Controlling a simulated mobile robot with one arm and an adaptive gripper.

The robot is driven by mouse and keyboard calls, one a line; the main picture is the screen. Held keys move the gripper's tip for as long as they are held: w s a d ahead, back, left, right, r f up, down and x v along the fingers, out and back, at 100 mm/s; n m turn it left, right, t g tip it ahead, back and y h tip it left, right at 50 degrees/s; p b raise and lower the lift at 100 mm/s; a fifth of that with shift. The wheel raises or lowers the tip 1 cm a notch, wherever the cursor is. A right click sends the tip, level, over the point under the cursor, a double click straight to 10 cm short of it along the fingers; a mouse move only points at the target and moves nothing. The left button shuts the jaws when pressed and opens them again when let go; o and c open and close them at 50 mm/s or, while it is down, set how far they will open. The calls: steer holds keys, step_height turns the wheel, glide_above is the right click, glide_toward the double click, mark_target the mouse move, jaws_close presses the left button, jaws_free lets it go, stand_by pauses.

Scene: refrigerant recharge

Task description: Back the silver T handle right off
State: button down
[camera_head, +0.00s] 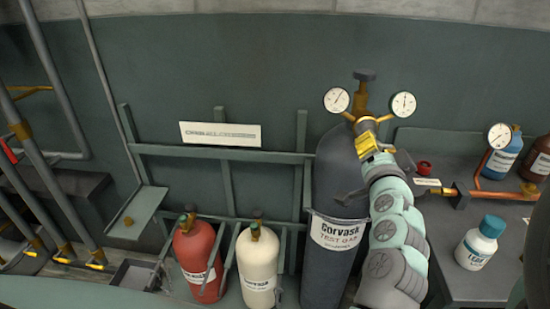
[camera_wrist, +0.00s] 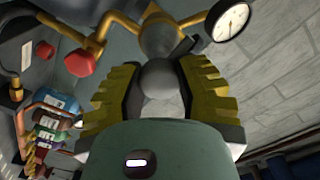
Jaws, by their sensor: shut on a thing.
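The silver T handle (camera_wrist: 160,76) shows in the wrist view as a smooth grey rounded piece between my jaws; its bar is largely hidden by them. My gripper (camera_wrist: 160,88), with yellow ribbed fingers on both sides, is shut on it. In the head view my gripper (camera_head: 370,146) is at the front of the brass regulator (camera_head: 362,100) on top of the dark grey Corvask test gas cylinder (camera_head: 328,255). The handle is hidden there behind the gripper. Two white round gauges, left (camera_head: 337,100) and right (camera_head: 404,104), flank the regulator.
A red cylinder (camera_head: 198,262) and a cream cylinder (camera_head: 258,270) stand left of the dark one. The bench (camera_head: 480,283) at right holds a white bottle with a teal cap (camera_head: 480,245), a red knob (camera_head: 424,167), copper pipework and another gauge (camera_head: 499,136).

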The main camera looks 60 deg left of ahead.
steer(key=shift+s+f+n, duration=0.15)
steer(key=shift+f+n, duration=0.1)
steer(key=shift+n, duration=0.75)
steer(key=shift+f, duration=0.1)
steer(key=c, duration=0.9)
jaws_free()
steer(key=o, duration=0.3)
steer(key=shift+a+r, duration=0.1)
steer(key=shift+r, duration=0.15)
steer(key=v, duration=0.7)
steer(key=shift+d, duration=0.2)
